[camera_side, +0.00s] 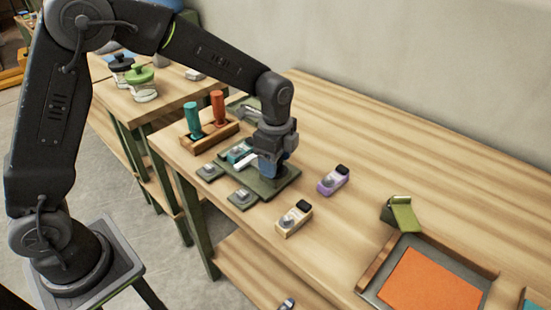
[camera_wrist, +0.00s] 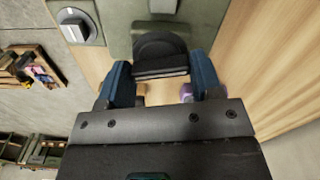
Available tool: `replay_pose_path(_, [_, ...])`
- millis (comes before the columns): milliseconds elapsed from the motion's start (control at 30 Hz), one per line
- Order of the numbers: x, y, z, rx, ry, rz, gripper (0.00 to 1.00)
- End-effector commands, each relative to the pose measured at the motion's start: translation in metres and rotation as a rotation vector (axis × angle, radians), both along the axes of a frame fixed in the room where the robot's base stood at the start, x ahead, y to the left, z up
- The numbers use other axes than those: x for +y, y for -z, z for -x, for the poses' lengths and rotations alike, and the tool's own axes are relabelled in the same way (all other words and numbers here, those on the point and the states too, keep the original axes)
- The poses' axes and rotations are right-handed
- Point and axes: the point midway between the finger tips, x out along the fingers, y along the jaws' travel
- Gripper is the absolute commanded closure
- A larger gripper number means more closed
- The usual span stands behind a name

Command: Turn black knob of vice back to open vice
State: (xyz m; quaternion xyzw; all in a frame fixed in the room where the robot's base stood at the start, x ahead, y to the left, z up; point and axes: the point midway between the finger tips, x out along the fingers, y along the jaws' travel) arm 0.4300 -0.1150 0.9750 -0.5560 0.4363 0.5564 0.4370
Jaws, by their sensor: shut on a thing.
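The vice shows as a grey-green body (camera_wrist: 195,25) at the top of the wrist view. Its black knob (camera_wrist: 160,50) is round with a flat dark bar across it, and it sits between the two blue fingers of my gripper (camera_wrist: 160,72). My gripper is shut on the knob, one finger on each side. In the side view, my gripper (camera_side: 270,168) points down over the green base plate (camera_side: 268,192) and hides the knob. A teal part (camera_side: 238,152) and a white bar (camera_side: 246,161) show just left of my gripper. The jaw gap cannot be made out.
Two small grey blocks with dials (camera_side: 210,172) (camera_side: 242,198) lie in front of the plate. A wooden rack (camera_side: 205,140) with teal and orange handles stands behind left. Purple (camera_side: 332,181) and tan (camera_side: 293,220) stamp-like blocks stand right.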

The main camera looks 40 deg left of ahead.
Motion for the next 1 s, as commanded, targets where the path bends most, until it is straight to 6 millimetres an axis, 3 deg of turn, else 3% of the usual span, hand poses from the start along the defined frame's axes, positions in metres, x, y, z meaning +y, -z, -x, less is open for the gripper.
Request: replay_pose_path(1000, [-0.0009,-0.0006,-0.0006,-0.002,-0.956,0.004,0.64])
